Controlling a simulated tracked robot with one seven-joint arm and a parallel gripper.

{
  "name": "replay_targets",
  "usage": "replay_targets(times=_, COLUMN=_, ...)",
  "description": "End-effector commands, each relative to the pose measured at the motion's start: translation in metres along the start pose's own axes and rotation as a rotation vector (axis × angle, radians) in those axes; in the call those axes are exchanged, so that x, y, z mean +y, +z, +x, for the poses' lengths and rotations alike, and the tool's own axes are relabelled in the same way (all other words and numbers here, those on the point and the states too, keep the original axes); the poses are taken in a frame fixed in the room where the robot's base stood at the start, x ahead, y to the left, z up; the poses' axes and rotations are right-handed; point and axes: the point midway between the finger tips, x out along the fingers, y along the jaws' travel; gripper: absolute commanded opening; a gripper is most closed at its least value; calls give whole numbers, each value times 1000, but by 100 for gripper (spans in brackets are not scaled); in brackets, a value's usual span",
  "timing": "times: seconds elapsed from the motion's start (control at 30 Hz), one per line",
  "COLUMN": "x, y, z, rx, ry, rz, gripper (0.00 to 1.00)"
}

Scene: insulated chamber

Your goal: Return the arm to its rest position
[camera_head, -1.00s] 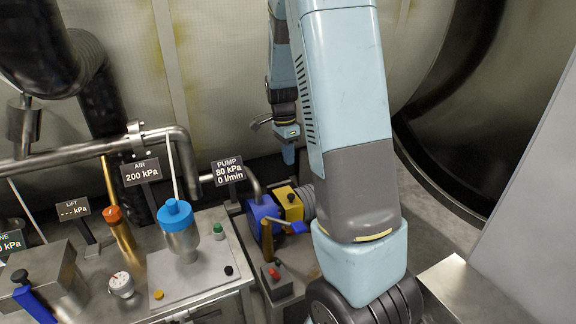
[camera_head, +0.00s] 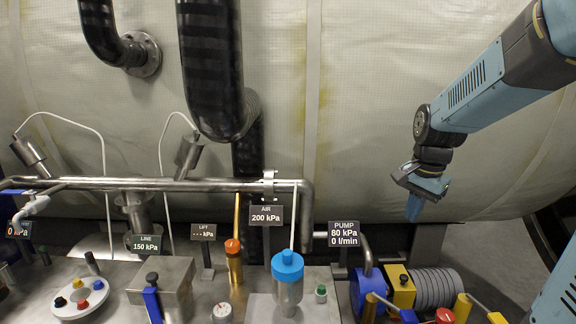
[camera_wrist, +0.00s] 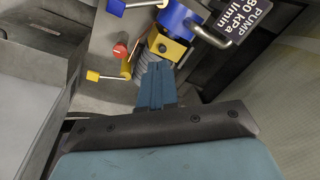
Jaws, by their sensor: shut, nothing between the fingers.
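My arm comes in from the upper right in the head view, light blue with dark joints. My gripper (camera_head: 414,207) is at its end, pointing down in front of the pale chamber wall, above and behind the pump. In the wrist view my gripper (camera_wrist: 157,66) shows as two blue fingers pressed together, with nothing between them. The fingertips appear over the yellow block of the pump (camera_wrist: 166,46), but I cannot tell the gap; they do not visibly hold anything.
The blue and yellow pump (camera_head: 400,288) stands below my gripper, with yellow-ended levers around it. The PUMP sign (camera_head: 343,233) and a steel pipe (camera_head: 160,184) are to the left. A blue-capped vessel (camera_head: 287,270) stands on the bench. The wall area around my gripper is clear.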

Motion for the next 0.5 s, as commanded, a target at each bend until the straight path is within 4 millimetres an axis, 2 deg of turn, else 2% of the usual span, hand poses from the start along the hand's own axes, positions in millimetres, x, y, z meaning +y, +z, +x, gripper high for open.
replay_targets(times=0.03, x=4, y=9, z=-10, rx=14, ry=-21, rz=-49, gripper=0)
replay_targets(times=0.2, x=18, y=37, z=-37, rx=62, ry=-73, rz=-236, gripper=0)
replay_targets(times=0.5, x=47, y=87, z=-73, rx=180, ry=-130, rz=-564, gripper=0)
